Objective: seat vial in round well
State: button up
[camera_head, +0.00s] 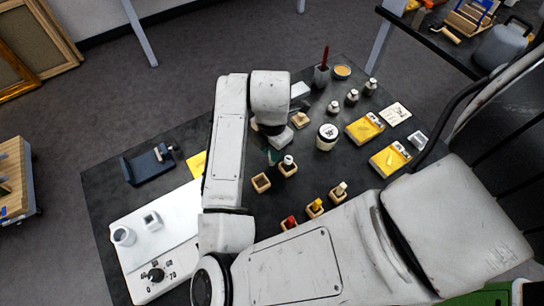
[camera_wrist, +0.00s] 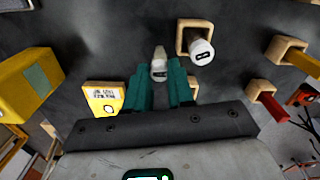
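My gripper (camera_wrist: 159,72) has two teal fingers, close on either side of a pale, light-capped vial (camera_wrist: 159,54); it appears shut on it. In the head view, the gripper (camera_head: 273,157) is over the black table beside the wooden blocks, and the held vial cannot be made out. A second white-capped vial (camera_head: 288,160) stands in a wooden block, also seen right of the fingers in the wrist view (camera_wrist: 201,51). The white panel at lower left bears a round well (camera_head: 123,236) and a squarish well (camera_head: 152,221), both far from the gripper.
An empty wooden block (camera_head: 261,183) is near the gripper. Several blocks with coloured pegs (camera_head: 315,207) stand at the front. A dark cradle (camera_head: 148,165) lies beyond the panel (camera_head: 180,243).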

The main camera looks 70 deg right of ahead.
grip_shut()
jog(key=shift+r, duration=0.45)
notch_tip(320, 180, up, 2)
jog(key=shift+r+b, duration=0.1)
jog(key=shift+b, duration=0.35)
jog(key=s+a+r+p, duration=0.4)
jog(key=s+a+r, duration=0.4)
jog(key=s+r, duration=0.2)
jog(key=shift+s, duration=0.8)
